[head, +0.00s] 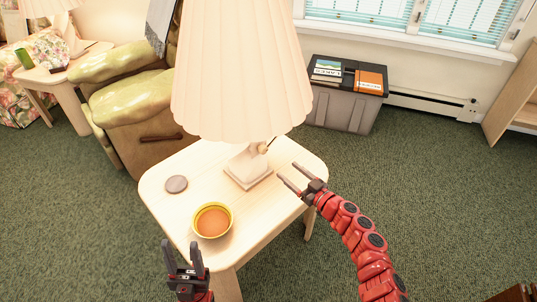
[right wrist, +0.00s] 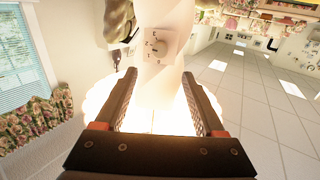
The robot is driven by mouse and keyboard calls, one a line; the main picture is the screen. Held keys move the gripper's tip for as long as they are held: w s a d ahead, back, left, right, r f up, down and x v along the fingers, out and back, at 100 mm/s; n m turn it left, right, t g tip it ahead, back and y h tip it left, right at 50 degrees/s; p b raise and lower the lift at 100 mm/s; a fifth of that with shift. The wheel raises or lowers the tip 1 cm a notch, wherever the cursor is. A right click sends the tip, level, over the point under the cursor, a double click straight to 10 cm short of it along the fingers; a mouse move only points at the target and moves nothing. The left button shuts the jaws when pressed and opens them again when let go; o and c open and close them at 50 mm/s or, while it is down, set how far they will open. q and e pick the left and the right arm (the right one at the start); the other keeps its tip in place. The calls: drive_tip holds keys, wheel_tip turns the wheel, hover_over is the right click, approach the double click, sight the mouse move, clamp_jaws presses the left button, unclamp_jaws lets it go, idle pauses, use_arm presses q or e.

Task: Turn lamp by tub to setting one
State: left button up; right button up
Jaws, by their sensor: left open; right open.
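The lamp with a pleated cream shade (head: 240,75) stands on a pale side table (head: 285,222), near the grey tub (head: 342,110). Its shade glows. Its knob (head: 264,148) shows on the right of the stem, just under the shade. My left gripper (head: 181,246) is open and empty by the table's front-left edge.
An orange bowl (head: 212,221) and a grey round disc (head: 176,184) lie on the table left of the lamp. A green-brown armchair (head: 135,120) stands behind left. Books (head: 328,72) lie on the tub. Carpet right of the table is clear.

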sight(265, 151)
drive_tip(key=b+x, duration=0.2)
drive_tip(key=x, duration=0.8)
drive_tip(key=shift+w+a+f, duration=0.1)
drive_tip(key=shift+w, duration=0.1)
drive_tip(key=shift+b+x, duration=0.4)
drive_tip(key=shift+x, duration=0.35)
drive_tip(key=shift+a, duration=0.1)
drive_tip(key=shift+c, duration=0.3)
clamp_jaws()
